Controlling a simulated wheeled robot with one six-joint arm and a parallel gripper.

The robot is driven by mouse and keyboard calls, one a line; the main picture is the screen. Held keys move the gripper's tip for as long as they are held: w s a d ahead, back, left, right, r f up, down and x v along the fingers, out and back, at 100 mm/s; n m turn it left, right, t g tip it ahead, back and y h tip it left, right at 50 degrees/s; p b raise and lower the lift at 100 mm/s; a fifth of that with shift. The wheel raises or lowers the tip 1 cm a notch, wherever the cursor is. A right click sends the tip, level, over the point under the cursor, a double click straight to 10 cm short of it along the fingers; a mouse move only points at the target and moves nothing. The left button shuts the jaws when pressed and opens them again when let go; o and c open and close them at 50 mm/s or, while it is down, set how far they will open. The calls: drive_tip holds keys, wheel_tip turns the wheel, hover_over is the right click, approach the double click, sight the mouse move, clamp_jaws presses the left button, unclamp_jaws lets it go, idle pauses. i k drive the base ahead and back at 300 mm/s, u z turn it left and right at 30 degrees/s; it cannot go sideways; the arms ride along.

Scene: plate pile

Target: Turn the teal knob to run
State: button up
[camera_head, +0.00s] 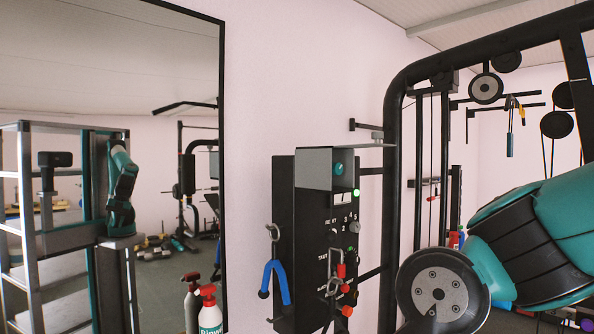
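The teal knob (338,168) is small and round. It sits near the top of a dark control box (300,235) fixed near the wall, under a grey hood, right of the picture's middle. I cannot read which mark it points to. White lettering and small round parts lie below it on the box face, most too small to read. My gripper is not in view. Only thick teal and black links of my arm show at the lower right, apart from the knob in the picture.
A black gym frame (393,150) stands right of the box. Red clips (341,271) and a blue hook (275,282) hang on the box. A large mirror (170,85) fills the left side, reflecting a teal-armed robot. Red-topped bottles (209,310) stand low before it.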

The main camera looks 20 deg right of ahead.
sight(337, 168)
drive_tip(key=z, duration=0.2)
drive_tip(key=i, duration=0.9)
drive_tip(key=z, duration=1.25)
